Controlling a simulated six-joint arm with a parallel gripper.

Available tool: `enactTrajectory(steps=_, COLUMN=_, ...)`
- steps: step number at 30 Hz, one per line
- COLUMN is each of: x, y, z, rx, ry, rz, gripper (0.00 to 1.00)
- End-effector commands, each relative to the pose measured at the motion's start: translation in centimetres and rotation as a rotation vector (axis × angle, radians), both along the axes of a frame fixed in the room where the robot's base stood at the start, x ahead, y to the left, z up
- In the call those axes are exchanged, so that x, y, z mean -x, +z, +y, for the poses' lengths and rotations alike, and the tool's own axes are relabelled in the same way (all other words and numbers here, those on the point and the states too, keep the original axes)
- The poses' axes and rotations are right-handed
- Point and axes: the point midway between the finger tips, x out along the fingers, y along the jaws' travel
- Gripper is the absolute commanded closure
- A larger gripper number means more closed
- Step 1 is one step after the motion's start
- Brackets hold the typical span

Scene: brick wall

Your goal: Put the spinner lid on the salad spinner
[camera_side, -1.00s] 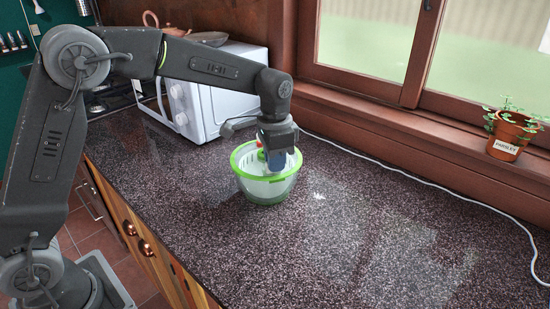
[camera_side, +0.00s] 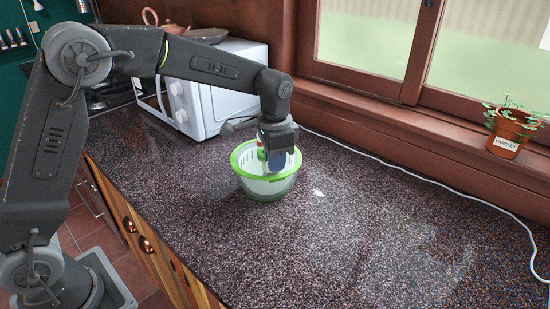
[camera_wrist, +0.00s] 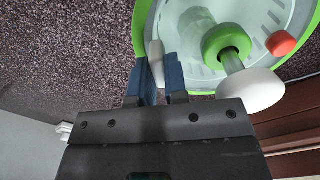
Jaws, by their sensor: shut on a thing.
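The salad spinner (camera_side: 265,188) stands upright on the counter, a pale translucent bowl with a bright green rim, in the middle of the side view. My gripper (camera_side: 278,165) points down over it, with its blue fingers at the rim's opening. In the wrist view, the spinner lid (camera_wrist: 195,25) shows as a pale slotted disc with a green edge, a green hub, a white knob and a red button. My gripper (camera_wrist: 160,72) is shut on a pale narrow part by the lid's edge. I cannot tell whether the lid sits level on the bowl.
A white microwave (camera_side: 215,95) stands behind and left of the spinner. A potted parsley plant (camera_side: 509,132) is on the window sill at right. A white cable (camera_side: 420,180) runs along the back. The counter (camera_side: 330,250) is clear in front and at right.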

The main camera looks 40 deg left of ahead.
Motion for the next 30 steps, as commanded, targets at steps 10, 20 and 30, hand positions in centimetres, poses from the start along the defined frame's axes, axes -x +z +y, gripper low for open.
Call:
enactTrajectory(steps=10, x=0.00, y=0.00, z=0.00, rx=0.000, ry=0.000, rz=0.000, gripper=0.61)
enactTrajectory(steps=20, x=0.02, y=-0.04, z=0.00, rx=0.000, ry=0.000, rz=0.001, gripper=0.44)
enactTrajectory(steps=30, x=0.00, y=0.07, z=0.00, rx=0.000, ry=0.000, rz=0.000, gripper=0.35)
